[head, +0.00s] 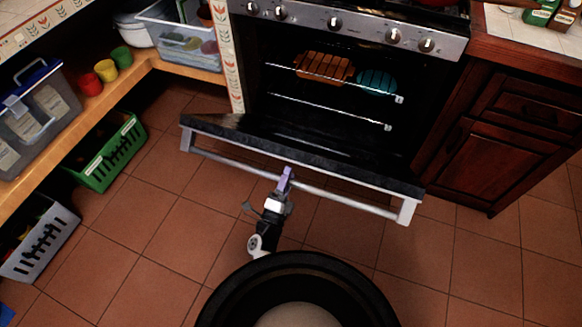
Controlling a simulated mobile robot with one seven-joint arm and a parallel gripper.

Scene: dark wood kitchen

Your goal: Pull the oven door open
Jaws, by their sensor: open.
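The oven door (300,150) is hinged down and stands well open, tilted toward me, with the oven cavity (330,105) showing behind it. Its silver bar handle (345,199) runs along the door's outer top edge. My gripper (286,178) is at the handle, left of its middle, with its tips over or against the bar. I cannot tell from this view whether the fingers touch the bar. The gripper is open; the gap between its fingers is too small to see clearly.
Inside the oven are wire racks with an orange dish (323,67) and a teal dish (376,82). A dark wood cabinet (515,120) stands to the right. On the left are shelves with a green basket (108,155) and a grey basket (40,243). The tiled floor (170,240) is clear.

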